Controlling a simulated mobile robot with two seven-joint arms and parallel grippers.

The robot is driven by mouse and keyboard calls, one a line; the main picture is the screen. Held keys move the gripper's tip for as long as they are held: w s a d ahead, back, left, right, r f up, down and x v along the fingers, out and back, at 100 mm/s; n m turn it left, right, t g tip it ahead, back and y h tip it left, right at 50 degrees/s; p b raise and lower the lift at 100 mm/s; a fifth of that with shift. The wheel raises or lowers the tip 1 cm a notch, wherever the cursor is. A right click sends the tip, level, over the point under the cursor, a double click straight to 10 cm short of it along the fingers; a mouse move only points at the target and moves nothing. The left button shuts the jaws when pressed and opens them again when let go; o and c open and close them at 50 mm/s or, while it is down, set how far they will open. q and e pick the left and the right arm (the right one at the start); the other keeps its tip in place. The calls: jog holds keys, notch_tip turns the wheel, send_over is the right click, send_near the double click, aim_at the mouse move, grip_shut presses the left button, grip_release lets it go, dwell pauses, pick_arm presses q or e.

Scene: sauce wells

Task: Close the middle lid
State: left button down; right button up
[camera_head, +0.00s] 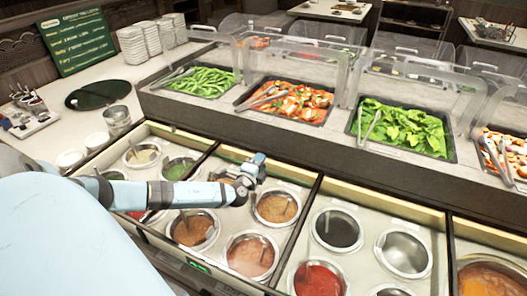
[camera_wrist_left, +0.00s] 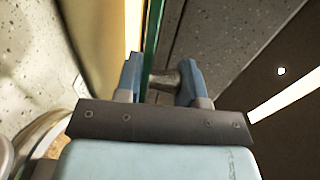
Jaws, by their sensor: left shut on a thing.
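My left gripper (camera_head: 256,168) is at the back edge of the middle section of sauce wells, its arm crossing from the left. In the left wrist view, my left gripper (camera_wrist_left: 160,78) is shut on a short dark metal handle (camera_wrist_left: 164,80) between its blue fingers. A thin green edge (camera_wrist_left: 151,42), like the edge of a glass lid, runs beside the handle. The middle lid's panel is hard to make out in the head view. The middle section's wells, such as the orange-brown sauce well (camera_head: 276,208), show uncovered. My right gripper is not in view.
Behind are salad trays with green beans (camera_head: 203,81), tomatoes (camera_head: 297,103) and leaves (camera_head: 403,127), under clear guards.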

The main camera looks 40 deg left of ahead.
pick_arm(q)
jog(key=v, duration=1.1)
jog(key=shift+r, duration=0.3)
jog(key=shift+s, duration=0.1)
jog(key=c, duration=0.8)
grip_release()
jog(key=shift+r, duration=0.1)
jog(key=shift+c, duration=0.2)
jog(key=shift+s, duration=0.1)
